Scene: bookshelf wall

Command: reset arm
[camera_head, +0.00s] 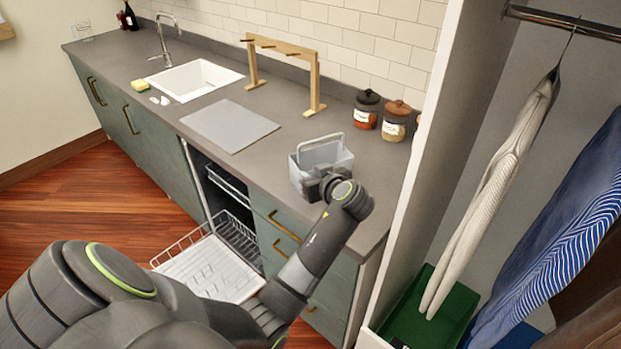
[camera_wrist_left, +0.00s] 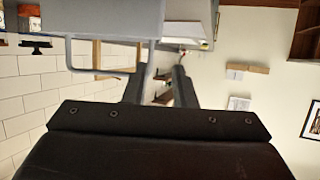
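My left arm reaches up from the bottom left in the head view. Its dark gripper (camera_head: 320,184) is at the near right side of a small grey caddy (camera_head: 323,153) on the counter. The caddy has a raised loop handle. In the left wrist view the two fingers (camera_wrist_left: 160,86) stand apart with a gap between them. The caddy (camera_wrist_left: 100,18) fills the upper left there, upside down, with its handle by the left fingertip. Whether the fingertips touch the handle cannot be told. My right gripper is not in view.
The grey counter (camera_head: 262,107) holds a sink (camera_head: 194,78), a grey mat (camera_head: 229,126), a wooden rack (camera_head: 283,46) and two jars (camera_head: 366,109). Below, a dishwasher rack (camera_head: 212,268) is pulled out. A white partition and hanging clothes (camera_head: 500,180) stand right.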

